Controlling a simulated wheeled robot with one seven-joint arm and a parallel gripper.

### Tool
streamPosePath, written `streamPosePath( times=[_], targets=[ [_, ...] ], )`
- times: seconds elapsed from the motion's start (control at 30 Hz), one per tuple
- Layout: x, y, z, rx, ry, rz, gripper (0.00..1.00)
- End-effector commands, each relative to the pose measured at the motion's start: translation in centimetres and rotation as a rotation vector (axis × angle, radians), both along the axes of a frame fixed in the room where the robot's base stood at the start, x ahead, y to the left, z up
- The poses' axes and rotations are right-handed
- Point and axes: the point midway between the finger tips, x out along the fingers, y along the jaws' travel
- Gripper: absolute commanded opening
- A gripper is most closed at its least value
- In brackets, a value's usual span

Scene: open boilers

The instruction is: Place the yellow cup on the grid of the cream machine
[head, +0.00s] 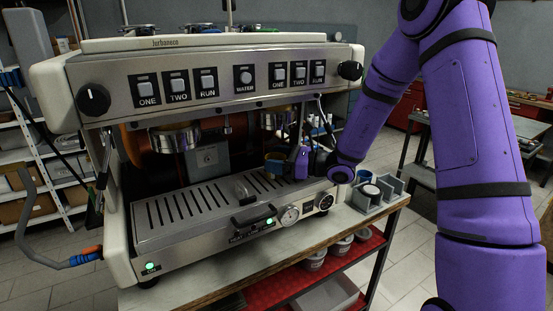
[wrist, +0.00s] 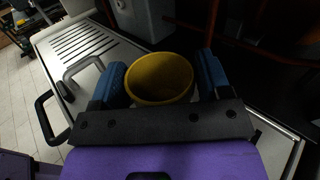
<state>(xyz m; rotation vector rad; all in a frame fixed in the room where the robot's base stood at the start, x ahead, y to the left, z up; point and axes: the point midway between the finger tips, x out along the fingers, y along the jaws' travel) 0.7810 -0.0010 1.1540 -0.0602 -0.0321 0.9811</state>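The yellow cup (wrist: 160,80) sits between the two blue fingers of my gripper (wrist: 163,82) in the wrist view, its open mouth facing the camera. The fingers press close on both its sides, so my gripper is shut on it. In the head view my gripper (head: 286,166) is at the right end of the cream machine (head: 225,65), under the right brew group. The slotted metal grid (head: 185,208) lies to the left of the gripper; it also shows in the wrist view (wrist: 82,42). I cannot tell whether the cup touches the surface beneath it.
A black handle (head: 254,214) and gauges (head: 289,216) line the front edge. A grey holder (head: 376,194) stands right. The grid's left part is bare.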

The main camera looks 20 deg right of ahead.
Motion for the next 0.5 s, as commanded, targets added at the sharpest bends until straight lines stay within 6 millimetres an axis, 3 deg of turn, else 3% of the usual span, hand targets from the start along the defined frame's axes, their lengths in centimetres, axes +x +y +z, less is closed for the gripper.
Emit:
streamPosePath(
  times=[0.07,0.4,0.5],
  targets=[
    [0.00,0.00,0.03,0.000,0.000,0.000,0.87],
    [-0.01,0.01,0.37,-0.001,-0.001,0.000,0.87],
    [-0.52,-0.82,0.33,-0.001,0.001,-0.001,0.87]
  ],
)
